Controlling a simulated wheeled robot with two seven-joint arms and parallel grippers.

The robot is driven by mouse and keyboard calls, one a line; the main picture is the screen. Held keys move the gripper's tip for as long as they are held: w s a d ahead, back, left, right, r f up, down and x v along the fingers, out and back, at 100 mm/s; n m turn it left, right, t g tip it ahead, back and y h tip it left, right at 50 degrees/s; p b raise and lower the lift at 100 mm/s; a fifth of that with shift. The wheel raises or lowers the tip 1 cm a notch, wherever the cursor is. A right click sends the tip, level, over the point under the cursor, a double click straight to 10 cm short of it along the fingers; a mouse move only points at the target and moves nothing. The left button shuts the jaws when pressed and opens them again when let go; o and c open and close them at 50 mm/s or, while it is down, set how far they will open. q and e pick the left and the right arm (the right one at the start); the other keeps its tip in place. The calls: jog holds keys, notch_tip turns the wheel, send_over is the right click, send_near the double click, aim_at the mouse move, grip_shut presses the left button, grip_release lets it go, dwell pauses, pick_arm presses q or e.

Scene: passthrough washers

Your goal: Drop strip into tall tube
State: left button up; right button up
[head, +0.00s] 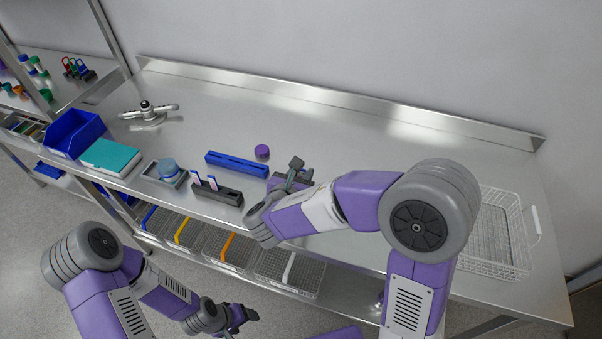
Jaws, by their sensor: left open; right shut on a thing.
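A dark rack (226,194) stands near the front edge of the steel bench with two slim pale, pink-tinged strips (211,183) upright at its left end. A long blue rack (236,164) lies behind it. My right gripper (297,166) is over the bench, right of both racks. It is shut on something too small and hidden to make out. My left gripper (240,318) is open and empty, low in front of the bench. I cannot pick out a tall tube; my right arm hides part of the bench.
A purple round piece (262,152) lies behind the blue rack. A grey tray with a blue round item (168,169), a teal box (110,157) and a blue bin (75,133) stand left. A wire basket (490,240) is right. The back middle is clear.

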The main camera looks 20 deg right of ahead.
jog(key=shift+f+b, duration=0.4)
jog(key=shift+f, duration=0.1)
jog(key=o, duration=1.6)
jog(key=shift+c, duration=0.2)
jog(key=shift+r, duration=0.15)
jog(key=shift+r+p, duration=2.9)
jog(key=shift+r, duration=0.55)
jog(key=shift+f, duration=0.15)
